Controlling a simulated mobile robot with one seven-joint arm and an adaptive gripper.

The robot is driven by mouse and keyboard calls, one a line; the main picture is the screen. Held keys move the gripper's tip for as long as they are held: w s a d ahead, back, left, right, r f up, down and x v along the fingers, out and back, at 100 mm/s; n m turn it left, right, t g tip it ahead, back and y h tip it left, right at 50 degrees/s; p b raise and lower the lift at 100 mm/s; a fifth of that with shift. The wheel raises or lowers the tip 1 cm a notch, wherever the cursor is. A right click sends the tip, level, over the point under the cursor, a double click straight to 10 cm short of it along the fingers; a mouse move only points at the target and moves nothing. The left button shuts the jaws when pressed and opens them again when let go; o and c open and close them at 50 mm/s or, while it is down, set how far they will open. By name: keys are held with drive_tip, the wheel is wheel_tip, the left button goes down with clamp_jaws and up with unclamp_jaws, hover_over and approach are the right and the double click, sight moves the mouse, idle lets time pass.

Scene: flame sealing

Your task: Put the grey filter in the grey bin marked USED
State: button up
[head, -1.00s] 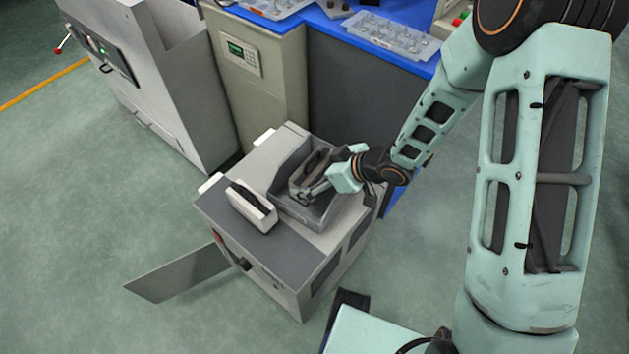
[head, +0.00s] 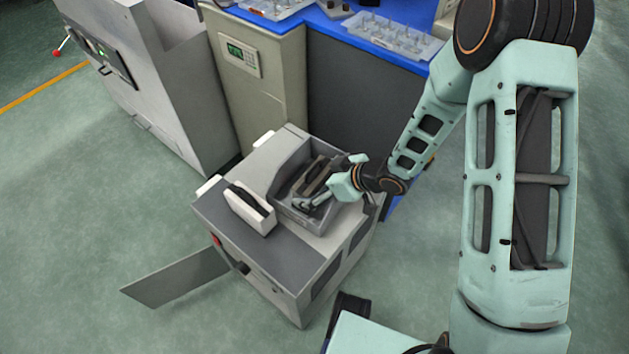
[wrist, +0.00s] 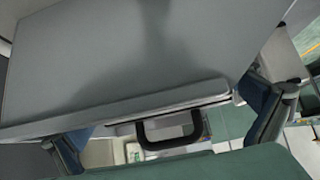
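The grey filter (head: 318,176) has a dark handle and sits tilted within the open grey bin (head: 283,203) on top of the grey cabinet. My gripper (head: 326,186) reaches into the bin from the right, its fingers at opposite ends of the filter. A broad grey surface fills the upper wrist view. My fingers and the bin wall hide part of the filter. No USED marking is readable.
A white filter (head: 250,208) with a black handle stands on the cabinet (head: 275,252) left of the bin. A grey door panel (head: 175,280) juts out at the cabinet's left. A blue bench (head: 385,42) with trays stands behind. The left floor is clear.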

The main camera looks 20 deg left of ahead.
drive_tip(key=shift+r, duration=0.3)
drive_tip(key=p+v, duration=0.4)
drive_tip(key=v, duration=0.8)
drive_tip(key=shift+f, duration=0.15)
